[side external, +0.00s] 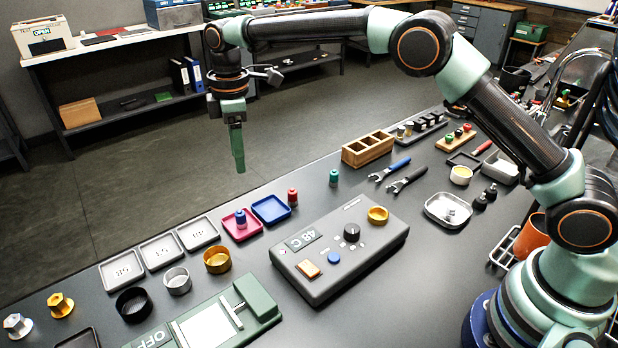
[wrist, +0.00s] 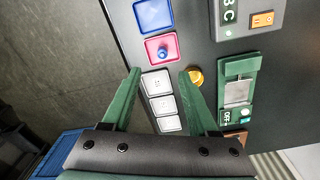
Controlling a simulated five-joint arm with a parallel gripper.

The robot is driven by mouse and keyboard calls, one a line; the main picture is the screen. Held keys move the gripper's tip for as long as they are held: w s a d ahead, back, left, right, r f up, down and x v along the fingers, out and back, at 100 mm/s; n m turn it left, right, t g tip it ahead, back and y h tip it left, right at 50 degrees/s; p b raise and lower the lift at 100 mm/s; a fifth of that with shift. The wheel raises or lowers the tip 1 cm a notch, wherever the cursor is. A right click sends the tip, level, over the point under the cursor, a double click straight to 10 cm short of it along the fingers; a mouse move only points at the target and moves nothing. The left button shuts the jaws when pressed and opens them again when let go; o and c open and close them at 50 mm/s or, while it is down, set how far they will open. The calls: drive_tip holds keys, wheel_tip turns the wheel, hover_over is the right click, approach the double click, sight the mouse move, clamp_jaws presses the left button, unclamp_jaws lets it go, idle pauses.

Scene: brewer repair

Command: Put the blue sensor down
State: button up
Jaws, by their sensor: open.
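The blue sensor (side external: 241,218) stands upright on the magenta tray (side external: 254,228) near the table's far edge. The wrist view also shows the sensor (wrist: 163,54) on its tray (wrist: 149,43), just beyond my fingertips. My gripper (side external: 239,163) is raised well above the table, pointing down, apart from the sensor. In the wrist view my gripper (wrist: 161,73) has its two green fingers spread wide, with nothing held between them.
An empty blue tray (side external: 272,201) lies beside the magenta one, with a red sensor (side external: 292,199) and a green one (side external: 334,178) nearby. Numbered grey trays (side external: 159,251) line the edge. A grey control box (side external: 370,251) and several metal rings stand closer in.

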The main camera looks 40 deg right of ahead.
drive_tip(key=s+d+r+m+t, duration=0.3)
drive_tip(key=s+d+r+m, duration=0.4)
drive_tip(key=s+d+r, duration=0.45)
drive_tip(key=s+d+f+m+t, duration=0.1)
drive_tip(key=s+d+m, duration=0.2)
drive_tip(key=s, duration=0.3)
drive_tip(key=s+d+f+m+t, duration=0.1)
drive_tip(key=s+d+f+m, duration=0.1)
drive_tip(key=s+d+m, duration=0.2)
drive_tip(key=s, duration=0.3)
drive_tip(key=shift+d+f, duration=0.15)
drive_tip(key=shift+f, duration=0.1)
